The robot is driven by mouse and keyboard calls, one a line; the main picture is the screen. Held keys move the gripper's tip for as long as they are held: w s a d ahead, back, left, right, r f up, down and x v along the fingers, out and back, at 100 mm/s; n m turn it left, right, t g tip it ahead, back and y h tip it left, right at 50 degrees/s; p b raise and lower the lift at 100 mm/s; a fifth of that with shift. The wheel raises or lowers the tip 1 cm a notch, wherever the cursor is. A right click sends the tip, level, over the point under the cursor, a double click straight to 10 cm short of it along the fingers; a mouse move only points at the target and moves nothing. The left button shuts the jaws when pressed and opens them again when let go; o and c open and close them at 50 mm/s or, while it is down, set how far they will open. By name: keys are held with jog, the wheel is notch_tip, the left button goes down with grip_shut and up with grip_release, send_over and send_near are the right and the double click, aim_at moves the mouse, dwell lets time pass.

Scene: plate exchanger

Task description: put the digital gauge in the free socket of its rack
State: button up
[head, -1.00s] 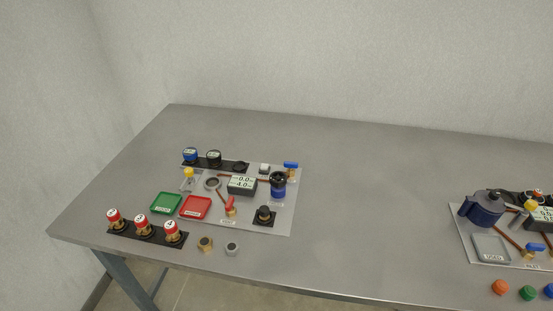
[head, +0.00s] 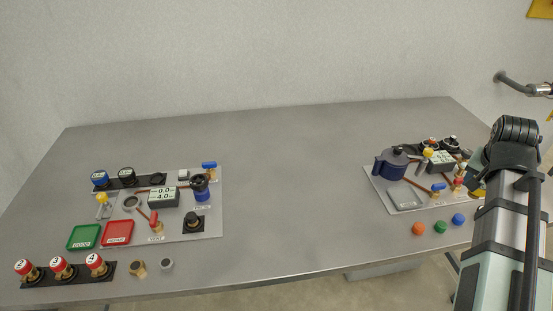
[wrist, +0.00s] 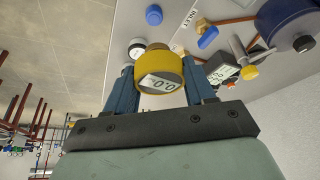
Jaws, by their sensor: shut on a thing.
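The digital gauge (wrist: 163,75) is a yellow round body with a pale number display, seen in the wrist view. My gripper (wrist: 161,88) is shut on it, a blue finger on each side. In the head view my gripper (head: 478,172) is at the right, over the right board's edge, and mostly hides the gauge.
The left board has a display box (head: 163,197), a green tray (head: 84,237) and a red tray (head: 118,233). The right board carries a dark blue pot (head: 391,163) and valves. Coloured caps (head: 440,227) lie in front. The table between the boards is clear.

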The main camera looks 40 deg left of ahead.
jog(key=s+a+f+n+y, duration=0.1)
jog(key=s+a+n, duration=0.2)
jog(key=a, duration=1.4)
jog(key=s+a+f+n+y, duration=0.1)
jog(key=s+a+n, duration=0.2)
jog(key=a, duration=1.4)
jog(key=s, duration=0.4)
jog(key=shift+a, duration=0.25)
jog(key=s+a+n, duration=0.1)
jog(key=s+a, duration=0.2)
jog(key=a, duration=0.2)
jog(key=s+a+n+y, duration=0.1)
jog(key=s+a, duration=0.3)
jog(key=a, duration=0.2)
jog(key=s+a+f+n+g, duration=0.1)
jog(key=s+a, duration=0.2)
jog(key=a, duration=0.3)
jog(key=shift+s+n+y, duration=0.15)
jog(key=shift+n+y, duration=0.15)
jog(key=n+g+y, duration=0.2)
jog(key=n+g, duration=0.2)
jog(key=n, duration=0.7)
send_over(154, 177)
jog(key=d, duration=0.2)
jog(key=shift+a+f, duration=0.15)
jog(key=shift+f, duration=4.45)
jog(key=shift+f, duration=0.2)
